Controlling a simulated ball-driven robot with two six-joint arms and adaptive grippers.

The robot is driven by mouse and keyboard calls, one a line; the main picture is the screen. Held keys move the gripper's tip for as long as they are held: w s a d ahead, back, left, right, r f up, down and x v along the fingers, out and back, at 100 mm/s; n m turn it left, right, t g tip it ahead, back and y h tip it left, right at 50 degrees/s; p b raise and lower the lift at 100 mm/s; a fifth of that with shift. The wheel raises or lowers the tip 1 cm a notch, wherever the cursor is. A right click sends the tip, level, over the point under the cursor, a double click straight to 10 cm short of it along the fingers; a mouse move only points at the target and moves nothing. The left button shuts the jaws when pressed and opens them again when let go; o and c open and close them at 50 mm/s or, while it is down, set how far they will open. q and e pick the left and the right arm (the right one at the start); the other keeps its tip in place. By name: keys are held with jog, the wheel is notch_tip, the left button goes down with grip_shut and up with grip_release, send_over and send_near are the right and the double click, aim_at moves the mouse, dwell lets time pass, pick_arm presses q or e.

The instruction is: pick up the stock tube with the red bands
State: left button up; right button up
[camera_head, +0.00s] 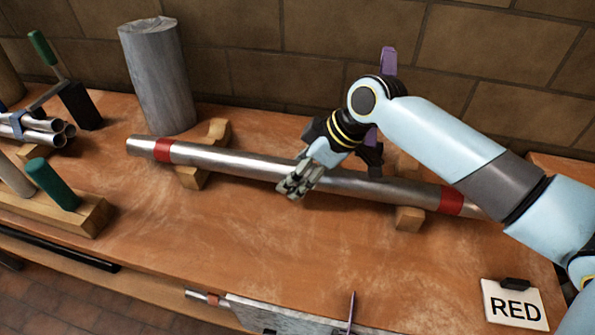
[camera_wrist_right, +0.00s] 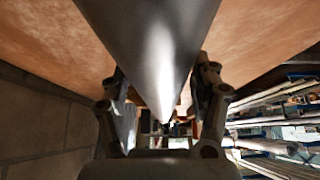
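The stock tube (camera_head: 238,165) is a long silver bar with a red band near each end. It lies slanted across the orange-brown bench on two wooden rests (camera_head: 192,177). It also shows large in the right wrist view (camera_wrist_right: 160,45), running away between the fingers. My right gripper (camera_head: 297,186) is at the tube's middle, reaching across it from the far side. In the wrist view its fingers stand spread on both sides of the tube, very close to it. I see no clear sign that they press on it. My left gripper is not in view.
A grey cylinder (camera_head: 160,75) stands behind the tube's left end, near the brick wall. Green-handled tools (camera_head: 52,184), wooden blocks and bundled pipes (camera_head: 40,130) crowd the left. A RED sign (camera_head: 514,307) sits at the front right. The bench before the tube is clear.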

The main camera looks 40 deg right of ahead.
grip_shut()
jog(key=shift+w+r, duration=0.1)
jog(key=shift+r, duration=0.05)
